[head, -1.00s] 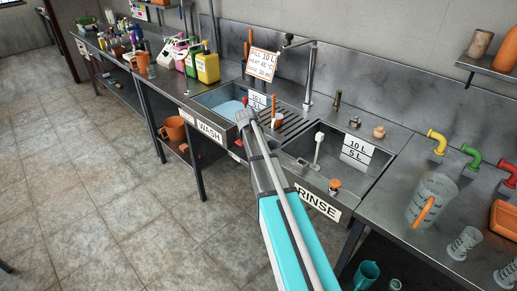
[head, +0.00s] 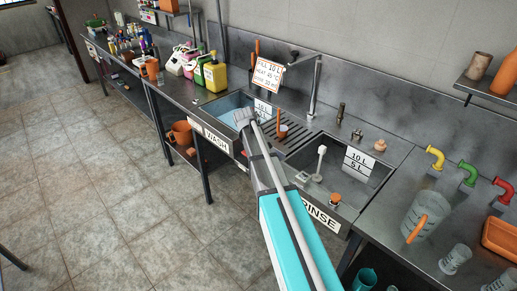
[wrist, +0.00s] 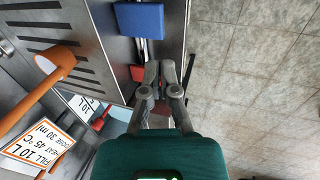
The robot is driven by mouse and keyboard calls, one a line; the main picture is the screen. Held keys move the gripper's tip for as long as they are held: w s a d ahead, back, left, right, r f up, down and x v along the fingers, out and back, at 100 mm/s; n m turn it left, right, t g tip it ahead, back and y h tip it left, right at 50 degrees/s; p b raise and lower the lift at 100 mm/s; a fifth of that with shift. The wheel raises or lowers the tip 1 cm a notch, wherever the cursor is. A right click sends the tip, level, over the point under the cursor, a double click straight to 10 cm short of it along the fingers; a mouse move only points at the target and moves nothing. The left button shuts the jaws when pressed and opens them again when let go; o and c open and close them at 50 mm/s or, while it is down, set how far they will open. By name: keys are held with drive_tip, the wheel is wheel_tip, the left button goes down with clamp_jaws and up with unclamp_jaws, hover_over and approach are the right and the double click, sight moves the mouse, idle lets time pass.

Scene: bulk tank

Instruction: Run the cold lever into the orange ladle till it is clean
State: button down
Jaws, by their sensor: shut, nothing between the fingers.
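The orange ladle (wrist: 30,100) lies at the left of the wrist view, its long handle slanting over the slotted drainboard and its round bowl near the slots. In the head view an orange handle (head: 278,120) stands up by the drainboard. A blue pad (wrist: 139,18), which looks like the cold lever, sits on the sink front at the top of the wrist view; a red pad (wrist: 137,72) is below it. My gripper (wrist: 160,68) is shut and empty, close beside the red pad and apart from the blue one. In the head view my gripper (head: 244,118) hides the pads.
The wash sink (head: 222,103) lies left of the drainboard, the rinse sink (head: 330,190) right of it. A tall tap (head: 315,85) and a hanging instruction card (head: 267,75) stand behind. A clear jug (head: 428,215) is at right. The floor in front is open.

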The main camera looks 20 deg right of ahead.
drive_tip(key=shift+s+a+r+p, duration=0.1)
drive_tip(key=shift+a+r+p, duration=0.15)
drive_tip(key=shift+r+p, duration=0.35)
drive_tip(key=shift+r, duration=0.1)
drive_tip(key=s+a+m+y, duration=0.1)
drive_tip(key=s+a, duration=0.4)
drive_tip(key=s, duration=0.3)
drive_tip(key=s+a+m+g+y, duration=0.1)
drive_tip(key=s+a, duration=0.3)
drive_tip(key=s, duration=0.4)
drive_tip(key=s+a+f+m+y, duration=0.1)
drive_tip(key=s+a+m, duration=0.1)
drive_tip(key=s+a, duration=0.3)
drive_tip(key=s, duration=0.3)
drive_tip(key=shift+s+a+m, duration=0.25)
drive_tip(key=shift+a+m, duration=0.05)
drive_tip(key=shift+a, duration=0.05)
